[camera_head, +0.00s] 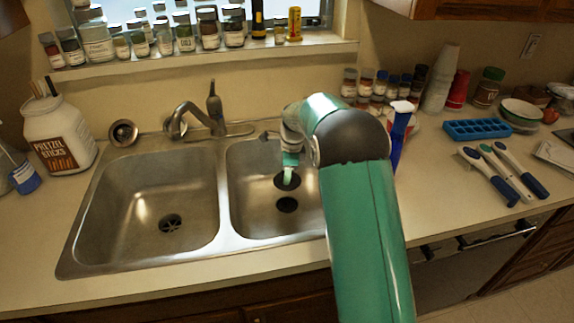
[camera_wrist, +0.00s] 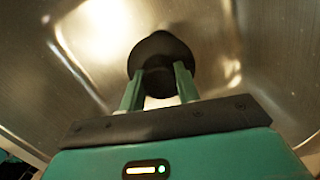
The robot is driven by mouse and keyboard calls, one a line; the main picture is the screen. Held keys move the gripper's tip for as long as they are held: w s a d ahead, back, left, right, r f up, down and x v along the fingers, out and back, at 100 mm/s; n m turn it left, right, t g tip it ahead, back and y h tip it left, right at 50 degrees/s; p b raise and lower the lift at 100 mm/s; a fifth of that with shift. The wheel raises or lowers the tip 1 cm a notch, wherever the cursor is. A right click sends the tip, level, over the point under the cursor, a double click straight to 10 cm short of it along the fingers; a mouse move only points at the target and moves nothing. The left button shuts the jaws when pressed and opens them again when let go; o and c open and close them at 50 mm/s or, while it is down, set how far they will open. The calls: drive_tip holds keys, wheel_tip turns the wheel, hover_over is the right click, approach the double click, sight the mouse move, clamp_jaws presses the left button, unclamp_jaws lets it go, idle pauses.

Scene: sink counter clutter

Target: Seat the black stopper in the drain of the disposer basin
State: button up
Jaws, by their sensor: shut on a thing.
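The black stopper (camera_wrist: 160,55) is between the fingertips of my gripper (camera_wrist: 158,82) in the wrist view, and my gripper is shut on it. In the head view the stopper (camera_head: 287,181) shows as a dark disc under my gripper (camera_head: 289,170), inside the right basin (camera_head: 245,195). The dark round drain (camera_head: 287,205) of that basin shows just in front of the stopper, toward the bottom of the picture. The stopper appears held above the basin floor; its exact height is hard to tell. The drain is not seen in the wrist view.
The left basin (camera_head: 150,205) has an open strainer drain (camera_head: 171,223). The faucet (camera_head: 190,118) stands behind the divider. A pretzel jar (camera_head: 58,135) is at left. Brushes (camera_head: 500,172), a blue tray (camera_head: 477,130) and spice jars (camera_head: 380,85) are at right, beyond my arm.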

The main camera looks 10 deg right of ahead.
wheel_tip(320, 180, down, 8)
drive_tip(key=shift+f, duration=0.2)
idle(0.4)
drive_tip(key=shift+f, duration=1.45)
idle(0.5)
drive_tip(key=o, duration=1)
drive_tip(key=shift+o, duration=0.2)
drive_tip(key=r, duration=0.4)
drive_tip(key=d+r, duration=0.1)
drive_tip(key=r, duration=0.8)
drive_tip(key=shift+s+d+r, duration=0.15)
drive_tip(key=shift+d+r, duration=0.15)
drive_tip(key=shift+r, duration=0.05)
drive_tip(key=shift+s, duration=0.15)
